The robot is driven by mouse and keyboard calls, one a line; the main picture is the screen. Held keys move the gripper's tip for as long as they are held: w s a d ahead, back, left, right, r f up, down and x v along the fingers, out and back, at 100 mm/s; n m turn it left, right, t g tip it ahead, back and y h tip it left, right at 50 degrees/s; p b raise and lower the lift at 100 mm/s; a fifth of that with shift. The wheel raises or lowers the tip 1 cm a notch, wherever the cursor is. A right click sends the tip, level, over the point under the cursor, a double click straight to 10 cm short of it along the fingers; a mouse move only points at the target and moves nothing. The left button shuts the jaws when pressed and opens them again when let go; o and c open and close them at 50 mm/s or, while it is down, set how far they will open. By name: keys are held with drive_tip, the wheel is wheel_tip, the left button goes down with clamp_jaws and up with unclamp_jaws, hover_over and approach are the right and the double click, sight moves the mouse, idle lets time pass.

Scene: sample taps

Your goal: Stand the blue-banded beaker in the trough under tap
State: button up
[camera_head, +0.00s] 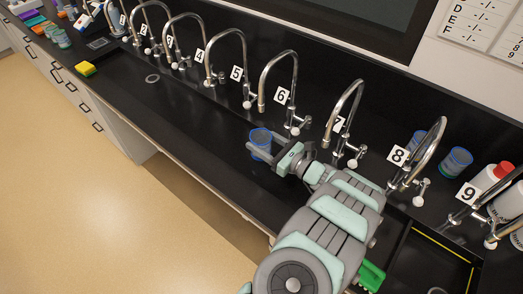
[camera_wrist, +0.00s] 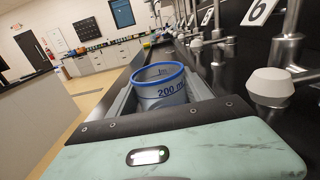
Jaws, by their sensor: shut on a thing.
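The blue-banded beaker (camera_head: 260,141) is held upright in my gripper (camera_head: 256,146), near the tap labelled 6 (camera_head: 281,80). The beaker is over the black trough (camera_head: 200,120) that runs in front of the taps. I cannot tell how high its base is above the trough floor. Two other blue-rimmed beakers stand at the right, one (camera_head: 456,162) beside tap 8 and one (camera_head: 417,142) partly behind that tap's spout.
A row of numbered taps with curved spouts lines the back, including tap 7 (camera_head: 343,110) and tap 8 (camera_head: 432,150). A yellow sponge (camera_head: 85,69) lies at the far left. White bottles (camera_head: 492,177) stand at the right. A green object (camera_head: 370,275) is beside my arm.

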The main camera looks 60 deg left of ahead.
sight(269, 152)
drive_tip(key=shift+f, duration=1.65)
drive_tip(key=shift+f, duration=0.1)
drive_tip(key=shift+f+b, duration=0.15)
drive_tip(key=shift+b, duration=0.25)
drive_tip(key=o, duration=1.3)
drive_tip(key=shift+r+p, duration=0.35)
drive_tip(key=v, duration=1.2)
drive_tip(key=shift+f, duration=0.1)
